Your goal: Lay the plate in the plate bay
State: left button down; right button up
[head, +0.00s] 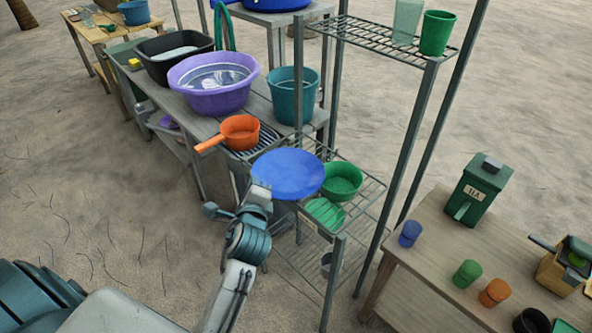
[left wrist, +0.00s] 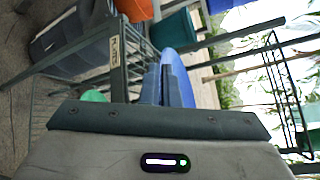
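The blue plate (head: 289,173) is held out flat, or nearly so, over the left part of the wire rack's middle shelf. My left gripper (head: 259,192) is shut on its near left rim. The left wrist view shows the blue plate (left wrist: 180,72) edge-on at the fingers (left wrist: 164,85). A label reading PLATE (left wrist: 116,50) is on the rack front, and the shelf label (head: 308,222) shows in the head view. On that shelf are a green plate (head: 325,213) and a green bowl (head: 342,181). The blue plate hides part of the shelf. My right gripper is not in view.
Rack posts (head: 334,283) rise close to the plate. Left of the rack, a bench holds an orange dipper (head: 240,130), a purple basin (head: 213,98) and a teal bucket (head: 293,102). A table (head: 440,250) with several cups stands right. The upper shelf (head: 385,38) holds two cups.

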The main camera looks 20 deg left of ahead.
aim_at(259, 163)
pick_arm(q)
jog(key=s+a+f+n+g+y+b, duration=0.3)
jog(key=a+f+n+y, duration=0.1)
jog(key=a, duration=0.3)
jog(key=w+d+f+p, duration=0.1)
jog(key=w+f, duration=0.3)
jog(key=w, duration=1.1)
jog(key=shift+f, duration=0.2)
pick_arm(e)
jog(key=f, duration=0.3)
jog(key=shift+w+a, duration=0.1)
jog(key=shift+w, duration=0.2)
pick_arm(q)
jog(key=c, duration=2.1)
grip_release()
jog(key=shift+w+d, duration=0.1)
jog(key=shift+o, duration=0.7)
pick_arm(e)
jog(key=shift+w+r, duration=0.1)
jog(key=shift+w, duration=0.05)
